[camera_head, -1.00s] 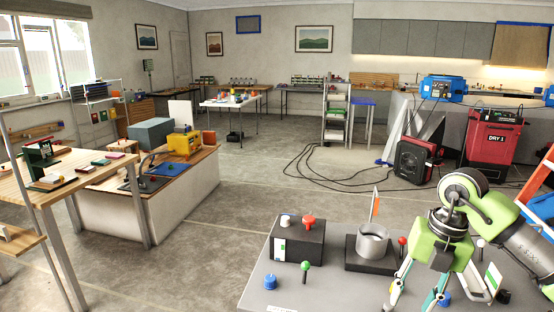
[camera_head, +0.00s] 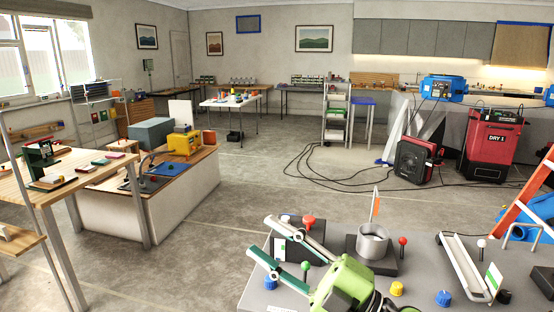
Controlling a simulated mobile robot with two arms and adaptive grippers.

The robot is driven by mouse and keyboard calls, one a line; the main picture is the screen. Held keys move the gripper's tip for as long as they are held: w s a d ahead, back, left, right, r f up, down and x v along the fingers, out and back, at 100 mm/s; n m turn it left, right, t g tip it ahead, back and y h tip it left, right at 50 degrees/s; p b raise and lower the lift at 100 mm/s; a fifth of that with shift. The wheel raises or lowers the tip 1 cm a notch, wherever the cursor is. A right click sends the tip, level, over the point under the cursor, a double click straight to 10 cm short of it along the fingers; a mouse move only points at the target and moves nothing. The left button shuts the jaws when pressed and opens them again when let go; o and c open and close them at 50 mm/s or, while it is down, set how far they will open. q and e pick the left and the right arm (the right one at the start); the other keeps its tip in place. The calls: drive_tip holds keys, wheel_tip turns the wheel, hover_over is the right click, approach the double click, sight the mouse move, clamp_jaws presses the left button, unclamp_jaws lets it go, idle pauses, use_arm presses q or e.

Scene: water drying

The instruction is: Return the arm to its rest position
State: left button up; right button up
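My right gripper (camera_head: 262,236) shows at the bottom middle, over the near left part of the grey bench top (camera_head: 415,270). Its green body (camera_head: 345,287) is low in the picture, and its two teal and silver fingers point up and left. Most of my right arm is cut off by the bottom edge. My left gripper is not in view.
A metal cup (camera_head: 372,243) on a black base, a red-topped lever (camera_head: 402,242), a slanted metal channel (camera_head: 464,268) and yellow and blue knobs (camera_head: 443,298) stand on the bench. An orange ladder (camera_head: 527,205) leans at right. The floor beyond is mostly open, with black cables.

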drive_tip(key=w+d+f+m+t+h, duration=0.2)
drive_tip(key=d+m+t+h, duration=0.35)
drive_tip(key=m, duration=0.25)
drive_tip(key=w+d+f+m+t+h, duration=0.3)
drive_tip(key=d+m+t+h, duration=0.2)
drive_tip(key=m+h, duration=0.2)
drive_tip(key=s+d+f+m+g+h, duration=0.3)
drive_tip(key=d+f+m+g+h, duration=0.15)
drive_tip(key=f, duration=0.55)
drive_tip(key=s+d+f+m+g+h, duration=0.35)
drive_tip(key=d+f, duration=0.25)
drive_tip(key=f, duration=0.4)
drive_tip(key=s+f+m+g, duration=0.1)
drive_tip(key=s+f+g, duration=0.4)
drive_tip(key=s+f, duration=0.5)
drive_tip(key=s+f+m+g, duration=0.1)
drive_tip(key=s+f+g, duration=0.4)
drive_tip(key=s, duration=0.8)
wheel_tip(320, 180, down, 26)
drive_tip(key=s, duration=0.2)
drive_tip(key=s+d+f+g, duration=0.1)
drive_tip(key=s+d+f, duration=0.2)
drive_tip(key=s+f, duration=1.3)
drive_tip(key=shift+s+d+f+n+g, duration=0.15)
drive_tip(key=shift+s+f+n+g, duration=0.2)
drive_tip(key=shift+s+f+n, duration=0.1)
